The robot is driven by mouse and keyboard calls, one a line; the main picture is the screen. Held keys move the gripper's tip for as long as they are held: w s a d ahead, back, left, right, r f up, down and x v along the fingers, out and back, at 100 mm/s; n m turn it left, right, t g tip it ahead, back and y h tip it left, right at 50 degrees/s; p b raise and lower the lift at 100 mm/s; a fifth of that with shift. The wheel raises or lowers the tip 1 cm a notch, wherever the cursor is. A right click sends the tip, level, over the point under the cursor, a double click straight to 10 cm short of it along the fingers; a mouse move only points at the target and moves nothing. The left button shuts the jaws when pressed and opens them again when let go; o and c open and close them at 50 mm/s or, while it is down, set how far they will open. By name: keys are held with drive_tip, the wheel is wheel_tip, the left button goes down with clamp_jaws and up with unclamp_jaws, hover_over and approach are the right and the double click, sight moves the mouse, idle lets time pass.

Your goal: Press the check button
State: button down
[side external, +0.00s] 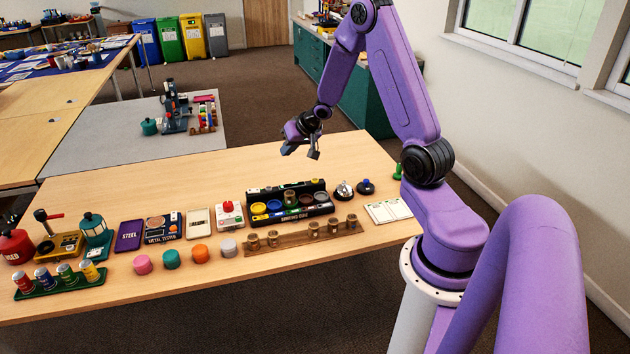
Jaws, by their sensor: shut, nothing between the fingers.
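A white box (231,221) with a red round button (227,206) on top stands on the wooden table, left of the black sorting rack. It looks like the check button, but I cannot read a label on it. My gripper (300,153) is in the air above the back part of the table, to the right of the button and well apart from it. It is shut and holds nothing. Nothing hides the red button.
The black sorting rack (262,194) with coloured cups stands right of the button. A wooden strip with small jars (313,230) lies in front. A white card box (198,222) and a metal tester (162,228) stand left. The table behind the button is clear.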

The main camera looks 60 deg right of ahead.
sight(318, 181)
drive_tip(key=s+d+f+m, duration=0.2)
drive_tip(key=d, duration=0.3)
drive_tip(key=s+d+f+m+t, duration=0.1)
drive_tip(key=d+m, duration=0.1)
drive_tip(key=d, duration=0.4)
drive_tip(key=shift+s+d+f, duration=0.2)
drive_tip(key=shift+s+f, duration=0.2)
drive_tip(key=shift+f, duration=0.1)
drive_tip(key=shift+f, duration=4.3)
drive_tip(key=shift+f, duration=0.2)
drive_tip(key=shift+f, duration=0.25)
drive_tip(key=shift+f, duration=0.45)
drive_tip(key=shift+r, duration=0.9)
drive_tip(key=shift+r, duration=0.1)
